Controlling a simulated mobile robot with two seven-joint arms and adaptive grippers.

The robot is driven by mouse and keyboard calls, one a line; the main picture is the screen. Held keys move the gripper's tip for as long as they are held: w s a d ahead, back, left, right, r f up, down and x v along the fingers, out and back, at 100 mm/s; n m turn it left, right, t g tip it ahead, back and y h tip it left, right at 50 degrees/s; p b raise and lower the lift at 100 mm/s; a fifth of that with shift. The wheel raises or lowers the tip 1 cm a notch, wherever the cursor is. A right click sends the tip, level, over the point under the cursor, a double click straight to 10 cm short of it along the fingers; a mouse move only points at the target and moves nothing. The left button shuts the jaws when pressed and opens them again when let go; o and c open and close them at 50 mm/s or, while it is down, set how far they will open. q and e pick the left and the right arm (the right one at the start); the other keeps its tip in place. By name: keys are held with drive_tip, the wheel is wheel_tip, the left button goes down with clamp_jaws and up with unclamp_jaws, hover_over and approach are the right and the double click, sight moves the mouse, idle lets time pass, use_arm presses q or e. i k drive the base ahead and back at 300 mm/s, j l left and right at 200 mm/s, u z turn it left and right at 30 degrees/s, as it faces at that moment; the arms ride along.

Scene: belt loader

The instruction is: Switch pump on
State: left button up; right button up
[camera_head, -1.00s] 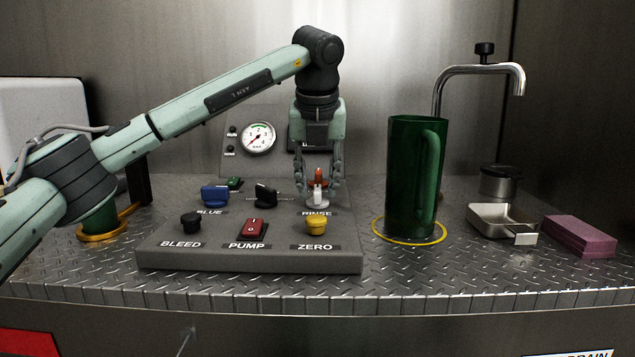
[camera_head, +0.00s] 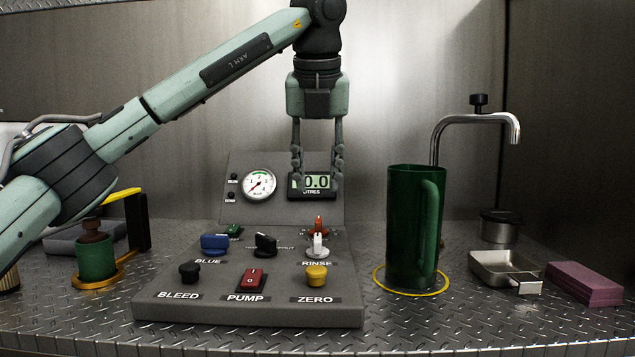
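The red pump rocker switch (camera_head: 252,280) sits in the front row of the grey control panel (camera_head: 200,312), above the PUMP label. It lies between the black bleed knob (camera_head: 190,273) and the yellow zero button (camera_head: 316,276). Which way the rocker is tipped is too small to tell. My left gripper (camera_head: 317,183) hangs pointing down in front of the litre display (camera_head: 312,187), above and behind the switch. Its fingers are apart with nothing between them. My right gripper is out of view.
The panel also has a blue knob (camera_head: 215,243), a black knob (camera_head: 265,243), a white rinse lever (camera_head: 318,246) and a gauge (camera_head: 259,185). A metal tray (camera_head: 505,270) and pink block (camera_head: 585,284) are farther right.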

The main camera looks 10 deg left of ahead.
sight(251, 280)
drive_tip(key=k, duration=1)
